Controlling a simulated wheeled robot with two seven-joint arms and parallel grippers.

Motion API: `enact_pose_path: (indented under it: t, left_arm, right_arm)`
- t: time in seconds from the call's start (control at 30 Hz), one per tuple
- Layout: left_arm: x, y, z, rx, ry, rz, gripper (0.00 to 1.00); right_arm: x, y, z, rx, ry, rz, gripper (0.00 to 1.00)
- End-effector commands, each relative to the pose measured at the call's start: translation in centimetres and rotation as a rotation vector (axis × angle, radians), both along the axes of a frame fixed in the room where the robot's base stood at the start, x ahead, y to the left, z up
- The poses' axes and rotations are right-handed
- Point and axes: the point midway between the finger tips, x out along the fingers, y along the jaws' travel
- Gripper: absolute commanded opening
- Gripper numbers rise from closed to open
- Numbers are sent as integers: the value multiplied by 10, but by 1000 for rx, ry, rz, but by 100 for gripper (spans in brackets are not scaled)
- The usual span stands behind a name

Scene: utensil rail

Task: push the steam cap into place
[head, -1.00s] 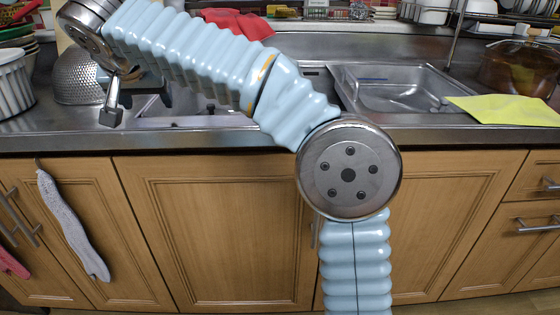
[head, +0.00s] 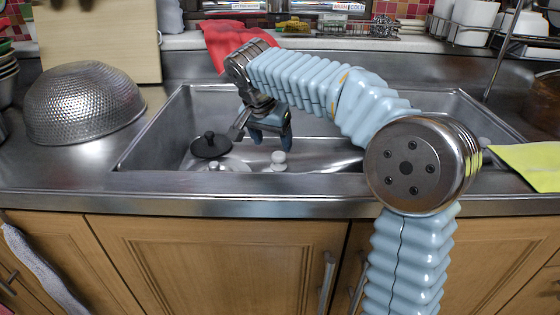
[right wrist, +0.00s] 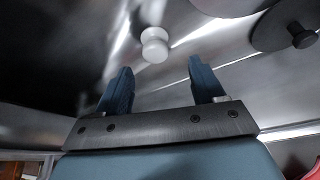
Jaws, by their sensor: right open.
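My right gripper (head: 271,136) hangs over the sink with its dark blue fingers apart and nothing between them; it also shows in the right wrist view (right wrist: 160,66). A small white knob-shaped piece (head: 279,160) is in the sink just below the fingers. In the right wrist view the white piece (right wrist: 154,44) lies beyond the fingertips, apart from them. A black round disc with a knob (head: 211,145) is left of the gripper, and shows at the upper right of the right wrist view (right wrist: 288,28). I cannot tell which of these is the steam cap. My left gripper is out of view.
The steel sink (head: 160,128) has raised edges around the gripper. A perforated metal bowl (head: 84,103) stands on the left counter, with a wooden board (head: 98,40) behind it. A red cloth (head: 232,40) lies at the back and a yellow cloth (head: 530,166) at the right.

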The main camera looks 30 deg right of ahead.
Motion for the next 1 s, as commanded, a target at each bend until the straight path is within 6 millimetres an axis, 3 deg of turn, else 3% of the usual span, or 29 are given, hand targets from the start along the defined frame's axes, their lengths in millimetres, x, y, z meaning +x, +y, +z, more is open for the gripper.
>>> enact_pose_path:
  t: [0.5,0.77,1.0]
  left_arm:
    - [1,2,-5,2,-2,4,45]
    - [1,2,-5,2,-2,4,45]
    - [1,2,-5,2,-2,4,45]
  right_arm:
    - [4,-17,-60,0,2,1,68]
    - [6,-19,-62,0,0,1,68]
    - [6,-18,-62,0,0,1,33]
